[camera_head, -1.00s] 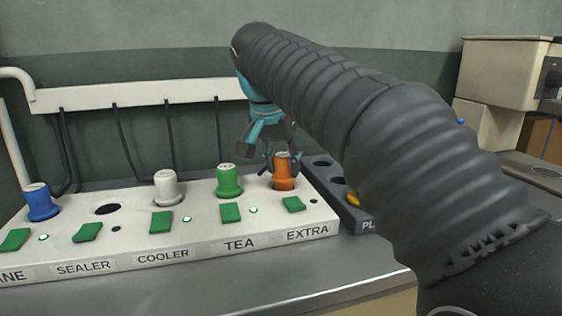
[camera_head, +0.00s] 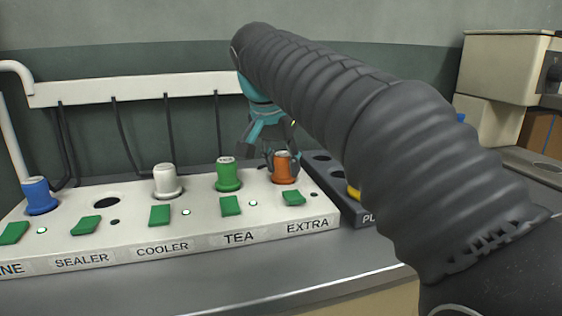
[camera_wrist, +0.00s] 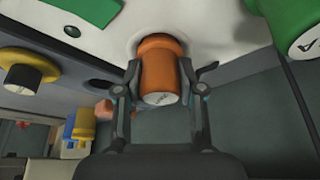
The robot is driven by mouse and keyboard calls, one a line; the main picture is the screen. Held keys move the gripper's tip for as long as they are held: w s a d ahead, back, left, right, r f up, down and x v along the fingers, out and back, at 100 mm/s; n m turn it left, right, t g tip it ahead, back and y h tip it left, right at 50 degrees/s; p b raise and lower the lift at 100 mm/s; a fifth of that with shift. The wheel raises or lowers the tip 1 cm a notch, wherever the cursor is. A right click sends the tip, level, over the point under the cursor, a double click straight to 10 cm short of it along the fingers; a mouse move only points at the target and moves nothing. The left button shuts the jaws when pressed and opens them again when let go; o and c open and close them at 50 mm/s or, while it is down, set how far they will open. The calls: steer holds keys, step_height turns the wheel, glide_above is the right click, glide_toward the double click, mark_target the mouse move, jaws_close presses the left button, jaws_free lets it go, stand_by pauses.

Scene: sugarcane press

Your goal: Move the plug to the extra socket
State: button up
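An orange plug (camera_head: 285,168) sits upright in the socket above the EXTRA label (camera_head: 307,226) on the white socket strip (camera_head: 205,241). In the wrist view the orange plug (camera_wrist: 160,72) has its base at the white surface and its end towards me. My gripper (camera_head: 278,155) is at this plug, partly hidden by my arm in the head view. In the wrist view my gripper (camera_wrist: 165,80) has one finger on each side of the plug. The left finger is close against it; a small gap shows at the right finger. The fingers look open around it.
A green plug (camera_head: 228,174) stands at TEA, a white plug (camera_head: 167,181) at COOLER and a blue plug (camera_head: 39,196) at the far left. The SEALER socket (camera_head: 107,203) is empty. A dark holder (camera_head: 345,204) with a yellow plug (camera_head: 353,191) adjoins the strip's right end.

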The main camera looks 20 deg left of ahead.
steer(key=shift+o, duration=0.3)
steer(key=shift+r, duration=0.1)
steer(key=shift+p+v, duration=1)
steer(key=shift+v, duration=0.1)
steer(key=p+v, duration=0.4)
steer(key=v, duration=0.4)
steer(key=shift+r, duration=0.3)
